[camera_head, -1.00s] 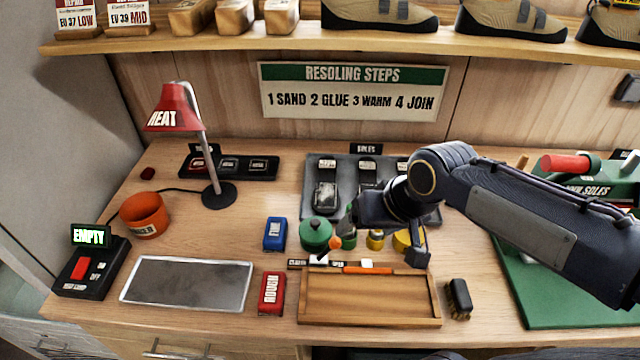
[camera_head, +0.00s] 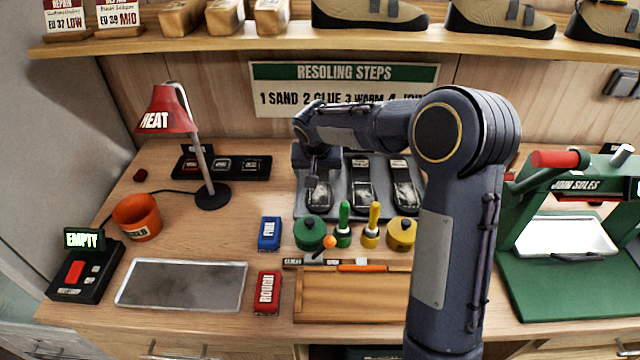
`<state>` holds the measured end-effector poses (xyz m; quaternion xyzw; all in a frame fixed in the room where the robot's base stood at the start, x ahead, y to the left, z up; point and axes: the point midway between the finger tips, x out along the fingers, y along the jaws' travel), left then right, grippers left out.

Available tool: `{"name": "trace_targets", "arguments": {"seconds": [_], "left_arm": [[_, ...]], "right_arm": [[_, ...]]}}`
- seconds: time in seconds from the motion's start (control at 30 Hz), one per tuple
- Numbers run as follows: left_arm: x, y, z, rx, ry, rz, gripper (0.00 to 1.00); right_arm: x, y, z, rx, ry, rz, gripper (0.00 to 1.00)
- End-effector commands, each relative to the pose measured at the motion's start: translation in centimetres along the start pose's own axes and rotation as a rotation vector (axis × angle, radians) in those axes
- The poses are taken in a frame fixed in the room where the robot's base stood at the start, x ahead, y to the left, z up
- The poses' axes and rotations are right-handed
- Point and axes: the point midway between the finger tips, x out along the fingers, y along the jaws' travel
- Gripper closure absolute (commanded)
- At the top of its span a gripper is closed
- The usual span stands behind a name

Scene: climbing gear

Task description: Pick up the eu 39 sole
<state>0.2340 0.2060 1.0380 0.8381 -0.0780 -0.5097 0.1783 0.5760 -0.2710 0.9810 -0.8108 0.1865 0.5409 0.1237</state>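A grey tray (camera_head: 386,210) at the back middle of the bench holds three dark soles side by side: a left sole (camera_head: 320,197), a middle sole (camera_head: 363,197) and a right sole (camera_head: 404,197). Their small labels are too small to read, so I cannot tell which is EU 39. My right gripper (camera_head: 314,182) points down over the upper end of the left sole and hides that end. Its fingers are small and dark, and I cannot tell whether they are open, or touching the sole. My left gripper is not in view.
Green (camera_head: 310,233) and yellow (camera_head: 403,230) pots stand in front of the tray. A wooden tray (camera_head: 350,296), blue block (camera_head: 269,233) and red block (camera_head: 267,292) lie nearer. The red lamp (camera_head: 168,110) stands left; the green press (camera_head: 560,275) stands right.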

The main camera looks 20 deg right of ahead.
Motion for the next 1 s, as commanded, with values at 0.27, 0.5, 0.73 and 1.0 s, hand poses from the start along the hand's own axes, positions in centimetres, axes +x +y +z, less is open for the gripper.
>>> {"name": "trace_targets", "arguments": {"seconds": [0.27, 0.5, 0.73, 1.0], "left_arm": [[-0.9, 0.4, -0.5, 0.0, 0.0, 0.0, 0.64], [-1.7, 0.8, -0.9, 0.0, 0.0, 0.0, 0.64], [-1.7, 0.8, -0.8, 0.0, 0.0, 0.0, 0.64], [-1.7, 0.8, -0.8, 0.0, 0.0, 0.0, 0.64]], "right_arm": [[3.1, 0.4, -0.4, 0.0, -0.004, 0.001, 0.23], [6.5, 0.6, -0.8, -0.001, -0.003, 0.0, 0.23], [7.0, 0.6, -0.8, 0.0, -0.001, -0.001, 0.23], [7.0, 0.6, -0.8, -0.001, -0.001, -0.001, 0.49]]}}
